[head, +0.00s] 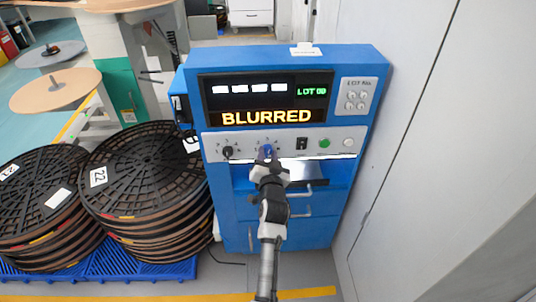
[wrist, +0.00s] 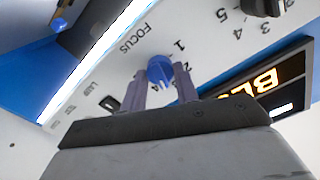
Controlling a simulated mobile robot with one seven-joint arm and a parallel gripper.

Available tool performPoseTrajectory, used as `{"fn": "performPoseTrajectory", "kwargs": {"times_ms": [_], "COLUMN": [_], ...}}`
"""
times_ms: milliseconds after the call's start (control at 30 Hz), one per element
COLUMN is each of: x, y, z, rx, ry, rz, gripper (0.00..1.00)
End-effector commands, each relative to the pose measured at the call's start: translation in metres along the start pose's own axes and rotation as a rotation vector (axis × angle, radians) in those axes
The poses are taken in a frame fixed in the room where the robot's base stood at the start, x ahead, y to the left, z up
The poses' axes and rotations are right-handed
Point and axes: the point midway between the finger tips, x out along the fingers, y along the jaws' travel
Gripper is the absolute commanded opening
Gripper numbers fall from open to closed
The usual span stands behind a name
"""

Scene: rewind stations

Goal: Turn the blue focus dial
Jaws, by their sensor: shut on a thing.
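In the head view the blue dial (head: 267,151) shows just above my gripper (head: 268,162). In the wrist view my gripper (wrist: 156,88) has its two fingers on either side of the dial, shut on it. A white pointer mark shows on the dial between the fingers, near the numbers 2 and 4; the exact setting is hard to read. The display (head: 266,117) above reads BLURRED in orange and LOT 09 in green.
A black dial (head: 228,152) is left of the blue one. A black switch (head: 302,143), a green button (head: 324,143) and a white button (head: 347,142) are on the right. Stacked black reels (head: 140,175) stand left of the blue cabinet (head: 352,85); a wall closes the right side.

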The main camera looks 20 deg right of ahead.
Motion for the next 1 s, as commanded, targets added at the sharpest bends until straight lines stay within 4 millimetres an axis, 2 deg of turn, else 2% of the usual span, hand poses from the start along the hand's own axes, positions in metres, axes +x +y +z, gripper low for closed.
{"fn": "performPoseTrajectory", "kwargs": {"times_ms": [500, 1000], "x": [-0.0002, -0.0001], "y": [-0.0002, 0.0004], "z": [-0.0010, 0.0002], "rx": [0.424, 0.584], "ry": [-0.002, -0.001], "rz": [0.001, 0.000], "gripper": [0.07, 0.07]}}
